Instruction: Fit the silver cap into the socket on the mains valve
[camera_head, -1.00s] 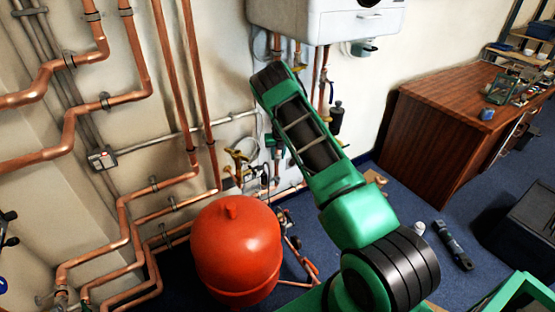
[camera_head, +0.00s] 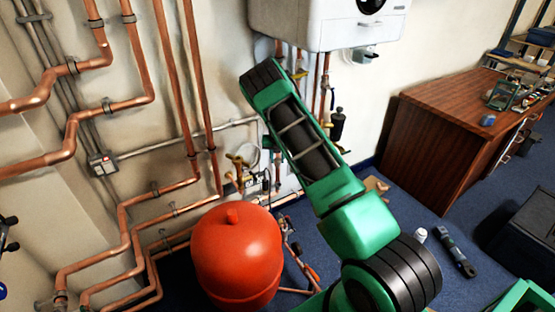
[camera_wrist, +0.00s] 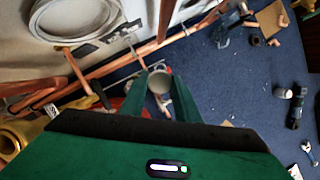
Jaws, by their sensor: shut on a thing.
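In the wrist view my gripper (camera_wrist: 158,88) is shut on the silver cap (camera_wrist: 160,82), a small round grey piece between its two green fingertips. The cap is held in the air, with pipes and blue floor behind it. Brass valve fittings (camera_head: 238,168) stand on the pipework behind the red vessel in the head view. A yellow-brass part (camera_wrist: 12,138) shows at the lower left of the wrist view, apart from the cap. I cannot tell which fitting is the mains valve, and its socket is not clearly visible. My arm hides most of my gripper in the head view.
A red vessel (camera_head: 238,258) stands left of my arm. Copper pipes (camera_head: 127,225) run along the left wall. A white boiler (camera_head: 325,22) hangs above. A wooden bench (camera_head: 440,135) stands at right. A coiled white hose (camera_wrist: 75,18) shows in the wrist view.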

